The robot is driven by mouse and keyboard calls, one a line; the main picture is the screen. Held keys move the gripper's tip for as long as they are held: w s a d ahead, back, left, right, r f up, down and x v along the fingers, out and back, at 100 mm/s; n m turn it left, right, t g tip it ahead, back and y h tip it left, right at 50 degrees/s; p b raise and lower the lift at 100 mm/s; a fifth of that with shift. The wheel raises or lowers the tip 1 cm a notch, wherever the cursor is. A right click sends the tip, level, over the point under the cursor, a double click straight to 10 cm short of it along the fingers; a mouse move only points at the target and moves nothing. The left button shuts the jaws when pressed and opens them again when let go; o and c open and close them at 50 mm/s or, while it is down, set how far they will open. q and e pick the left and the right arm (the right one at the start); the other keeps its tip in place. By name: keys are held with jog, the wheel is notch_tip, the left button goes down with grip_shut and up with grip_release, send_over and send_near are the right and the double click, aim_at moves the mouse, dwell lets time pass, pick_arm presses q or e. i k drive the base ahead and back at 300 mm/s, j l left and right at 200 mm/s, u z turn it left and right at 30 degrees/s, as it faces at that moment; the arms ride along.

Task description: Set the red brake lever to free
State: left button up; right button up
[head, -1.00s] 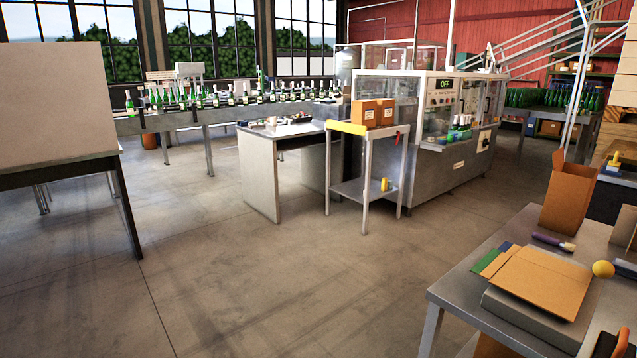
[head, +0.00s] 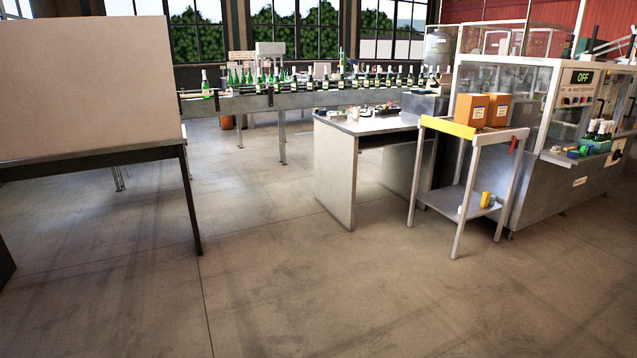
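A small red lever (head: 514,145) shows at the right side of a grey two-shelf cart (head: 487,189), just below its top. It appears tilted, but I cannot tell its exact setting at this distance. The cart has a yellow bar (head: 447,127) along the left edge of its top. Two brown boxes (head: 466,110) stand on the top, and small yellow items (head: 486,199) sit on the lower shelf. Neither of my grippers is in view.
A machine with an OFF sign (head: 583,77) stands right behind the cart. A white-sided desk (head: 340,170) is left of it, and a bottle conveyor (head: 300,99) runs behind. A table with a large board (head: 85,85) is at the left. The floor (head: 320,290) in front is clear.

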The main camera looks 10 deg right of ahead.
aim_at(515, 138)
jog(key=i+z, duration=0.2)
jog(key=i, duration=0.3)
jog(key=i+j+z, duration=0.2)
jog(key=i, duration=0.3)
jog(key=i+l+z, duration=0.15)
jog(key=i+z, duration=0.5)
jog(key=z, duration=0.2)
jog(key=i+z, duration=0.45)
jog(key=i+l+z, duration=0.15)
jog(key=i+z, duration=0.15)
jog(key=i, duration=0.55)
jog(key=i+l+u, duration=0.5)
jog(key=i+l, duration=0.2)
jog(key=i+l+u, duration=0.2)
jog(key=l, duration=0.3)
jog(key=i+l+u, duration=0.25)
jog(key=l, duration=0.25)
jog(key=i, duration=0.05)
